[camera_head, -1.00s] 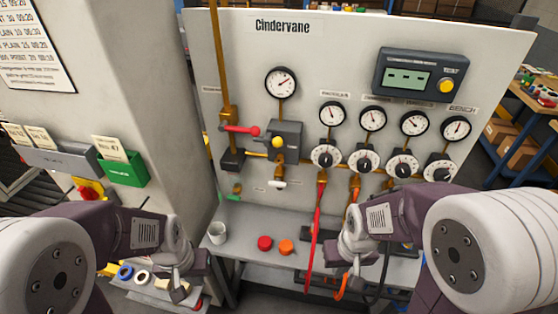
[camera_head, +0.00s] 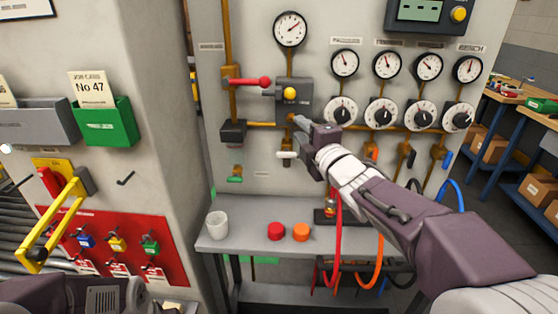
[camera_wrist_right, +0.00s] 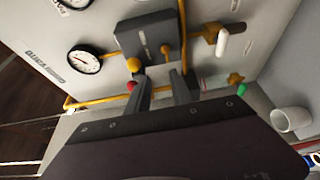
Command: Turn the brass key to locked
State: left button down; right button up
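The grey box (camera_head: 303,92) with a yellow knob (camera_head: 290,93) is on the panel; it also shows in the right wrist view (camera_wrist_right: 146,34). A small brass piece on this box, which looks like the key (camera_wrist_right: 165,48), shows in the right wrist view beside the yellow knob. In the head view my gripper largely hides it. My right gripper (camera_head: 299,122) is at the box's lower edge. In the right wrist view its two fingers (camera_wrist_right: 160,78) are apart with nothing between them, tips just short of the brass piece. My left gripper is out of view.
A red-tipped lever (camera_head: 263,82) is left of the box and a white-handled valve (camera_head: 287,155) is below it. Gauges and dials (camera_head: 342,111) line the right. A shelf (camera_head: 250,218) holds a white cup (camera_head: 217,225), a red cap (camera_head: 276,231) and an orange cap (camera_head: 301,232).

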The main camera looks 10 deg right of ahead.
aim_at(291, 119)
jog(key=w+f, duration=0.1)
jog(key=w, duration=0.8)
jog(key=shift+d+f, duration=0.2)
jog(key=shift+f, duration=0.15)
grip_shut()
